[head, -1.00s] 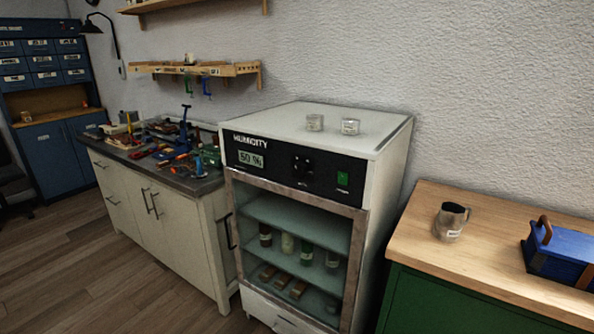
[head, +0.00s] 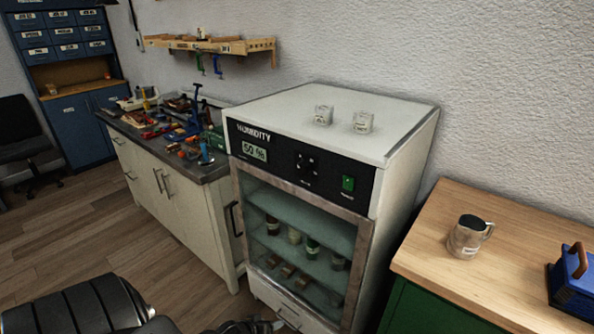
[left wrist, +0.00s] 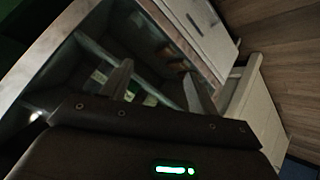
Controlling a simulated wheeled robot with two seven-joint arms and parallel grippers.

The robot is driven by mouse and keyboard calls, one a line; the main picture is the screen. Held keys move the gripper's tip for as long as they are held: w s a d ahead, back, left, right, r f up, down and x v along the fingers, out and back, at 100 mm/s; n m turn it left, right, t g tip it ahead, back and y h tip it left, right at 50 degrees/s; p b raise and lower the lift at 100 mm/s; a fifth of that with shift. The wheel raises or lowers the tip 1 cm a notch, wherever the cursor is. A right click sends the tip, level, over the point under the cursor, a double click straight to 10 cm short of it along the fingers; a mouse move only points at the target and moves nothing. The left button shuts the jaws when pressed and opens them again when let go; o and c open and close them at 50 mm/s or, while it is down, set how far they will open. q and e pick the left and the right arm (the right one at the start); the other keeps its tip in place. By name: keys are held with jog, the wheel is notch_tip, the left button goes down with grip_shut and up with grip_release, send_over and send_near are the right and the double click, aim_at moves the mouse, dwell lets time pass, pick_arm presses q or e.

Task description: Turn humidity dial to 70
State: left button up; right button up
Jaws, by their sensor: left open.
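The humidity cabinet (head: 408,165) is a white box with a black control panel and a glass door. Its display (head: 254,152) reads 50 %. The black humidity dial (head: 306,163) sits on the panel between the display and a green switch (head: 348,183). In the left wrist view my left gripper (left wrist: 160,85) is open and empty, with its fingers in front of the cabinet's glass door (left wrist: 95,55). The dial is not visible in that view. In the head view only dark parts of my arm show at the bottom left; neither gripper's fingers can be made out.
On the right, a wooden-topped green cabinet (head: 440,262) carries a metal mug (head: 467,240) and a blue box (head: 575,283).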

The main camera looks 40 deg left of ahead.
pick_arm(q)
jog(key=w+a+r+n+t+p, duration=0.1)
jog(key=w+a+r, duration=0.15)
jog(key=r, duration=0.45)
jog(key=w+a+r+t, duration=0.1)
jog(key=w+r, duration=0.2)
jog(key=r, duration=0.3)
jog(key=n+t+h+p, duration=0.1)
jog(key=n+t+p, duration=0.1)
jog(key=t+p, duration=0.3)
send_near(300, 170)
jog(key=shift+t, duration=0.7)
jog(key=w, duration=0.2)
jog(key=w+f, duration=0.1)
jog(key=w, duration=0.5)
jog(key=shift+d+f, duration=0.15)
pick_arm(e)
notch_tip(300, 170, up, 7)
jog(key=w+a, duration=0.1)
jog(key=shift+w+r, duration=0.15)
jog(key=shift+w, duration=0.1)
jog(key=shift+a, duration=0.1)
pick_arm(q)
jog(key=c, duration=1)
pick_arm(e)
jog(key=shift+a+r, duration=0.1)
jog(key=shift+a, duration=0.1)
